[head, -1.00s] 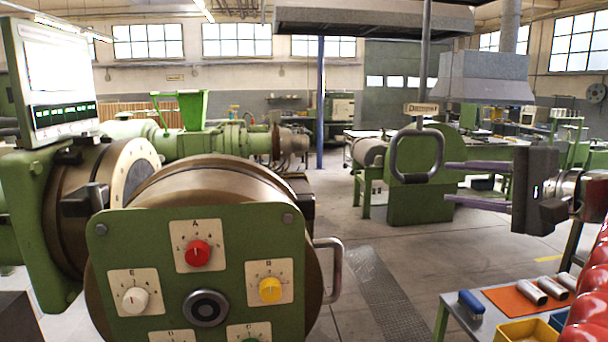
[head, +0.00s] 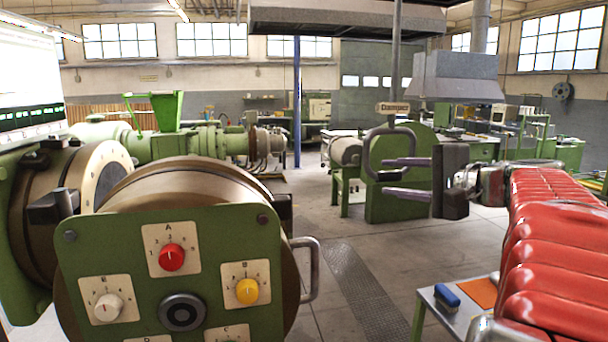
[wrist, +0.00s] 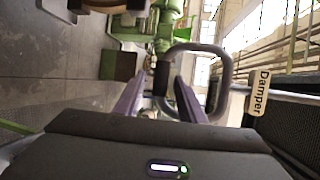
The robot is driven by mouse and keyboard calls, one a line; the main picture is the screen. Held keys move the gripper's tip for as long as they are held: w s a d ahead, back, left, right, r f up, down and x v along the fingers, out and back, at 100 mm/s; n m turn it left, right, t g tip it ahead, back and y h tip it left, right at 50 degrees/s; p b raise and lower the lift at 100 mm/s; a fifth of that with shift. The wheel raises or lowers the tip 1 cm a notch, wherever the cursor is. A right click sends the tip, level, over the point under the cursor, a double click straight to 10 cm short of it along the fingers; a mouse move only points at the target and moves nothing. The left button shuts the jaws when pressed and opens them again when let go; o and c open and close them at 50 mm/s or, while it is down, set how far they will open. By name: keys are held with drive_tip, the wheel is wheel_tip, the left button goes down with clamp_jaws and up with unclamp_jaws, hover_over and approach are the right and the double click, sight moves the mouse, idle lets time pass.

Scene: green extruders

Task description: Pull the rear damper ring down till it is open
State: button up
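The damper ring (head: 367,152) is a grey rounded-square loop hanging upright on a rod, below a small "Damper" sign (head: 393,107). My gripper (head: 384,176) comes from the right with its two purple fingers apart, one above and one below the ring's lower bar. In the wrist view the picture is turned sideways; the ring (wrist: 226,70) shows ahead, with its dark lower bar between the open fingers (wrist: 160,78). I see no clear contact between fingers and bar. The sign (wrist: 259,92) shows at the right there.
A green extruder with a dial panel (head: 168,277) fills the near left, with a side handle (head: 311,270). A hood (head: 345,17) hangs above. A low table (head: 440,297) with a blue-handled tool stands at the lower right. Floor between the machines is open.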

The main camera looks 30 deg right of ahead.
drive_tip(key=shift+x, duration=2.65)
drive_tip(key=shift+c, duration=0.5)
clamp_jaws()
drive_tip(key=shift+d, duration=0.1)
